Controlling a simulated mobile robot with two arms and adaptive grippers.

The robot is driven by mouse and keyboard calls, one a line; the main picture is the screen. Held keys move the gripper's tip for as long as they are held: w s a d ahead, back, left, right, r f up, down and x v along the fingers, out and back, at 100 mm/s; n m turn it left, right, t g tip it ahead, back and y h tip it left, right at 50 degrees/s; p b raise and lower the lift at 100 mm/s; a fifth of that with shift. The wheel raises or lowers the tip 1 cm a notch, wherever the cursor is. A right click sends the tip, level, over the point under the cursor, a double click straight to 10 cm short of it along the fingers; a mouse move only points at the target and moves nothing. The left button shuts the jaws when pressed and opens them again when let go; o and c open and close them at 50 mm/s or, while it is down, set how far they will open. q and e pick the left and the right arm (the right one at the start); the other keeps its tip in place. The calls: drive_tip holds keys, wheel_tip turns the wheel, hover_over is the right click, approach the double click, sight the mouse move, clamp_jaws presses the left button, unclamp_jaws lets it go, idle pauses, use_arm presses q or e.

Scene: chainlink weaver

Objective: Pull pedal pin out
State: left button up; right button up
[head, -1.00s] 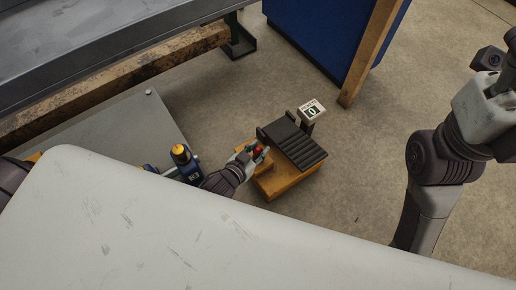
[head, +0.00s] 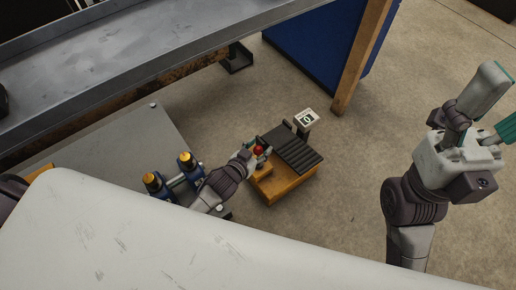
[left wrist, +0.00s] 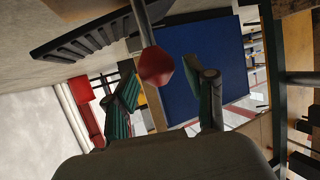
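The pedal (head: 292,150) has a black ribbed plate on an orange-yellow base (head: 283,185). The pedal pin's red knob (head: 258,150) stands at the pedal's left side. In the left wrist view the red knob (left wrist: 156,66) sits on a grey metal rod (left wrist: 141,22). My left gripper (head: 252,156) is at the knob. In the wrist view its two teal-padded fingers stand apart on either side of the knob, with visible gaps. My right gripper (head: 492,112) is raised at the right, far from the pedal; its fingers look spread, one partly cut by the picture edge.
A small sign reading 0 (head: 306,118) stands behind the pedal. Blue-and-yellow devices (head: 187,162) are on a grey plate (head: 110,140) at the left. A grey bench (head: 150,60) and a wooden post (head: 362,60) are behind. The floor right of the pedal is clear.

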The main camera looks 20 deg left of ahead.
use_arm(q)
drive_tip(key=shift+f, duration=0.15)
drive_tip(key=shift+s+a, duration=0.15)
drive_tip(key=shift+s, duration=0.4)
drive_tip(key=v, duration=1.1)
drive_tip(key=shift+r, duration=0.2)
